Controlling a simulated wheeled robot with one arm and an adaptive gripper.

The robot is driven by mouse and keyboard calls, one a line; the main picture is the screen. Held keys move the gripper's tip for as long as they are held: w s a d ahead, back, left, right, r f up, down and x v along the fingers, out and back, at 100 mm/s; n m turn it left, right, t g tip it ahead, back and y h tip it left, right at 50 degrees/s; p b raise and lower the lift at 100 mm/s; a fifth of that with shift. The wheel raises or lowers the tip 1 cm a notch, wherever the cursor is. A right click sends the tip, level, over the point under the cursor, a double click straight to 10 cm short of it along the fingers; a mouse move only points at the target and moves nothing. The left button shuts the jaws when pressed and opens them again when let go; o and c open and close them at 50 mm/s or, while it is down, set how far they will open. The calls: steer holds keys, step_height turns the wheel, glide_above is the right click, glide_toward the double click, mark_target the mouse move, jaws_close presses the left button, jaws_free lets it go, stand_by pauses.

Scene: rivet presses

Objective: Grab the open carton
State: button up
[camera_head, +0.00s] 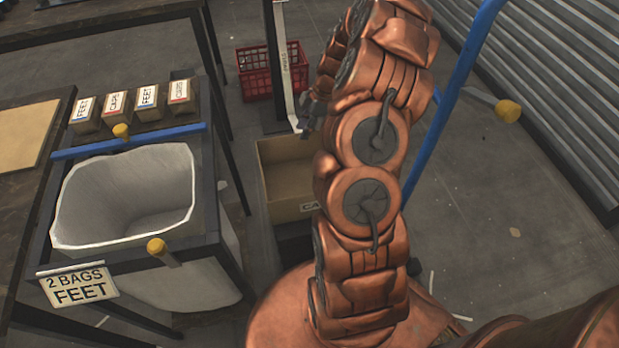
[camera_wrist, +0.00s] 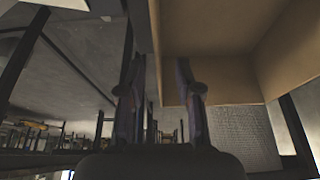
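The open carton (camera_head: 286,182) is a tan, open-topped box left of my copper arm in the head view, which hides its right part. Its tan inside (camera_wrist: 215,75) fills the upper right of the wrist view. My gripper (camera_head: 309,118) is at the carton's far upper edge in the head view, small and partly hidden by my arm. In the wrist view my gripper (camera_wrist: 160,80) has two dark fingers spread apart. A carton wall edge appears to lie between them, with the tan inside behind the right finger. Contact with the wall cannot be told.
A bin with a white liner (camera_head: 125,200) in a dark frame stands left of the carton. A red crate (camera_head: 256,82) sits behind, beside an upright post (camera_head: 283,60). A blue rail (camera_head: 455,90) rises right of my arm. Grey floor is open at right.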

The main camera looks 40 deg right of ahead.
steer(key=shift+x, duration=2.65)
jaws_close()
steer(key=shift+w, duration=0.1)
